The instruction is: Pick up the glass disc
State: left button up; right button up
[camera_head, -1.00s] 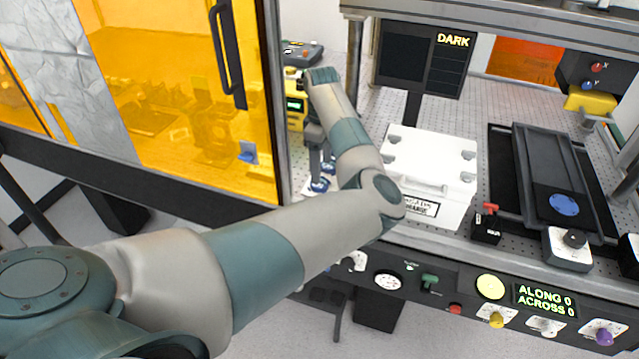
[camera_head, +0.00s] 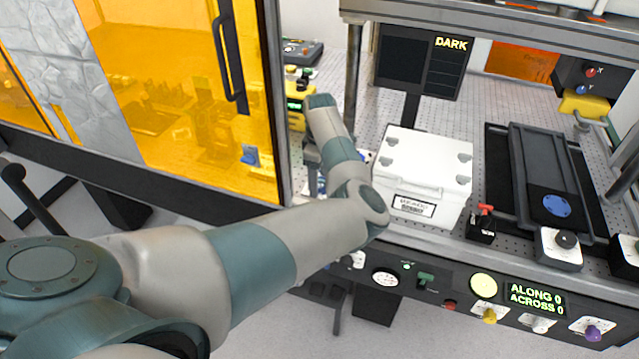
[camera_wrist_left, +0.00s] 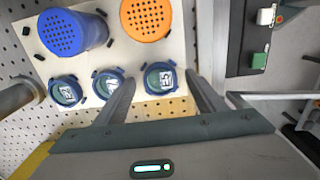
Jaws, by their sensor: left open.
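In the left wrist view, three small blue-rimmed round holders with greenish glassy faces and white labels sit in a row on a cream board (camera_wrist_left: 75,20): a left one (camera_wrist_left: 65,91), a middle one (camera_wrist_left: 107,83) and a right one (camera_wrist_left: 160,78). I cannot tell which is the glass disc of the task. My left gripper (camera_wrist_left: 161,84) is open, its two fingers on either side of the right holder. Whether they touch it is unclear. In the head view my left arm hides most of the gripper and the board. My right gripper is not in view.
A blue perforated cup (camera_wrist_left: 74,32) and an orange perforated round piece (camera_wrist_left: 147,18) stand on the board beyond the holders. In the head view a white case (camera_head: 425,165) stands right of my arm. An amber enclosure (camera_head: 200,90) is at left.

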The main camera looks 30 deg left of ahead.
aim_at(320, 183)
pick_arm(q)
jog(key=c, duration=1.2)
jog(key=shift+o, duration=0.2)
jog(key=shift+r+b, duration=0.3)
jog(key=shift+r, duration=0.15)
jog(key=shift+r+b, duration=2.1)
jog(key=shift+r, duration=2.5)
